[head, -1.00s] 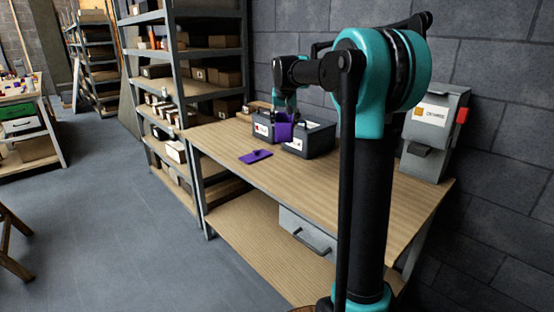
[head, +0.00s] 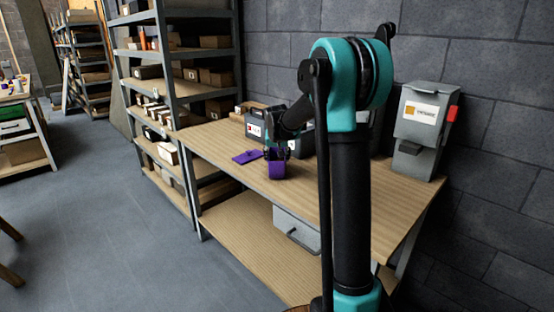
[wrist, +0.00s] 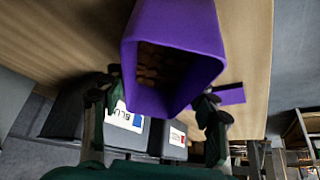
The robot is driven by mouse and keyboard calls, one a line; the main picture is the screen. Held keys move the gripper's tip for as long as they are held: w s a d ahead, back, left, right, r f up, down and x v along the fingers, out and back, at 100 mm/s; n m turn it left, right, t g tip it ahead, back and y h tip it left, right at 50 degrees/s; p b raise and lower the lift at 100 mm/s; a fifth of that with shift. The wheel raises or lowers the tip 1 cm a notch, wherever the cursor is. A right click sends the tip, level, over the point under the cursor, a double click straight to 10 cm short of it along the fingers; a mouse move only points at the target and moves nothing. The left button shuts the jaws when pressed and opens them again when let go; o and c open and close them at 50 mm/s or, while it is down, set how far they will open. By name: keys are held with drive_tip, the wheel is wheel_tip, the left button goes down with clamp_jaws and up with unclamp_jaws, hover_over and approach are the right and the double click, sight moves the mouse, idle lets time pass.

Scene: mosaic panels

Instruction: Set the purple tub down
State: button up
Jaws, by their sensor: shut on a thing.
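The purple tub (head: 276,171) is in my gripper (head: 277,153), near the front edge of the wooden workbench (head: 225,133). In the wrist view the tub (wrist: 175,22) sits between the fingers (wrist: 160,92), its mouth facing the camera and brown pieces inside. The head view does not settle whether its base touches the bench or hangs just above. A flat purple piece, like a lid (head: 247,156), lies on the bench left of the tub; it also shows in the wrist view (wrist: 230,95).
Dark bins with labels (head: 254,130) stand behind the tub; the wrist view shows a blue-marked bin (wrist: 122,130) and a red-marked one (wrist: 174,145). A grey dispenser (head: 424,125) stands at the bench's right end. Shelving (head: 182,85) rises at left. Bench right of the tub is clear.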

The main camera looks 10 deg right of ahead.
drive_tip(key=shift+f, duration=0.2)
drive_tip(key=o, duration=1.7)
drive_tip(key=shift+f, duration=0.15)
drive_tip(key=shift+o, duration=0.2)
drive_tip(key=v, duration=1.2)
